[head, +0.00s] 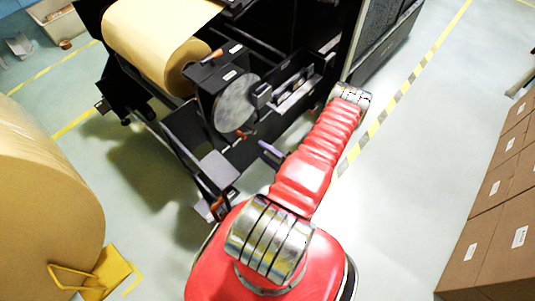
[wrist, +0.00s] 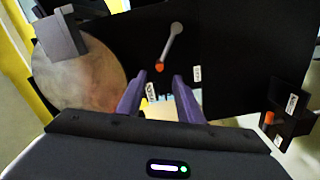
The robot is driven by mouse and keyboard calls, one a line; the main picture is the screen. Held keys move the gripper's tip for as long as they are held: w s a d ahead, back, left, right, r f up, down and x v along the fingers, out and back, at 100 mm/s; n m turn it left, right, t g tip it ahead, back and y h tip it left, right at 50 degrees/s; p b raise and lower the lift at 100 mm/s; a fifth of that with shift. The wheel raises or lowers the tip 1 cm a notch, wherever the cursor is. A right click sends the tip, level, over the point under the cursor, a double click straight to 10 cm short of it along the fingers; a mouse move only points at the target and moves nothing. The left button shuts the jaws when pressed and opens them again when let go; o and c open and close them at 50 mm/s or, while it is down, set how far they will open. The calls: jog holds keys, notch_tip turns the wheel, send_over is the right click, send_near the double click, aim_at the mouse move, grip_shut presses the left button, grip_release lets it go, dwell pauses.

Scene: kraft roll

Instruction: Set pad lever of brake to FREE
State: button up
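In the wrist view a grey lever (wrist: 171,43) with an orange tip hangs on a black panel, slanting down and left. White labels (wrist: 197,73) sit on either side below it; I cannot read them surely. The brake's round disc (wrist: 80,70) with a grey caliper block (wrist: 60,33) is to the left; the disc also shows in the head view (head: 236,104). My gripper (wrist: 160,77) is open, its two purple fingers apart, with the orange tip in line between the fingertips. I cannot tell how far off the tip is. A purple finger shows in the head view (head: 270,151).
A second orange-tipped part (wrist: 268,118) stands on a black bracket at the right in the wrist view. A kraft roll (head: 160,32) is mounted above the brake; a larger roll (head: 45,195) stands at left. Cartons (head: 490,200) are at right. Floor between machine and cartons is clear.

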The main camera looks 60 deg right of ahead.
jog(key=shift+v, duration=1.1)
jog(key=shift+w, duration=0.1)
